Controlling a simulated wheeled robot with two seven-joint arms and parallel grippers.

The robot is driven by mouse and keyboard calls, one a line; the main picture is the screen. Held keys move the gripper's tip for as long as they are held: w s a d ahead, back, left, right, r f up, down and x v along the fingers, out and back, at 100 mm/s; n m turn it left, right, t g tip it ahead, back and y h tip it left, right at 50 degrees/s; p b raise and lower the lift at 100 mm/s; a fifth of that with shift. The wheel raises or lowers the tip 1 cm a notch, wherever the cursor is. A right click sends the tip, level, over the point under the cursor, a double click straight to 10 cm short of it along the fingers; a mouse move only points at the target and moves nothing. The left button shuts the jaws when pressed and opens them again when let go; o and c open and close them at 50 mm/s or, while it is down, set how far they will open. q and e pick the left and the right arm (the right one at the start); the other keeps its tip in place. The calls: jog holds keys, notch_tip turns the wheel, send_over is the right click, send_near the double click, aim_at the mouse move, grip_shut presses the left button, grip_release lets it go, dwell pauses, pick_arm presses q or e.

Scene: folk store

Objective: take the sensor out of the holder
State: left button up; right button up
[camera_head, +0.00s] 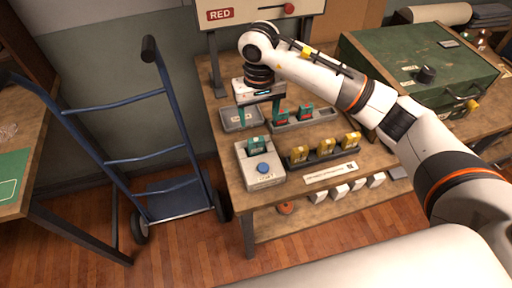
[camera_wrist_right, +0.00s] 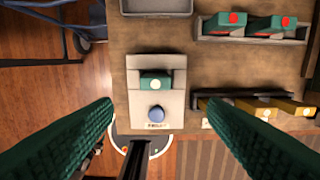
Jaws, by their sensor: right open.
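A small green sensor (camera_head: 257,144) with a pale round spot sits in the slot of a pale grey holder (camera_head: 262,182) with a blue button, on the wooden bench. In the right wrist view, the sensor (camera_wrist_right: 155,76) is upper centre in the holder (camera_wrist_right: 137,104). My right gripper (camera_head: 260,99) is above the bench, behind and above the holder. In the wrist view its green-padded fingers (camera_wrist_right: 160,106) are wide apart with nothing between them. My left gripper is out of view.
A grey rack (camera_head: 325,120) holds green blocks with red tops. A dark rack (camera_head: 312,160) holds several yellow blocks. An empty grey tray (camera_head: 240,125) lies behind the holder. A green case (camera_head: 420,62) stands at right, a blue hand truck (camera_head: 120,110) at left.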

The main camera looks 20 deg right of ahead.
aim_at(256, 139)
notch_tip(256, 139, down, 6)
jog(key=shift+p, duration=0.9)
jog(key=f, duration=0.1)
jog(key=f+p, duration=0.1)
jog(key=f, duration=0.1)
jog(key=f+p, duration=0.1)
jog(key=f, duration=0.1)
jog(key=shift+w+a, duration=0.2)
jog(key=shift+a, duration=0.1)
jog(key=shift+f, duration=0.3)
jog(key=shift+c, duration=0.6)
jog(key=shift+r, duration=0.1)
jog(key=c, duration=1.1)
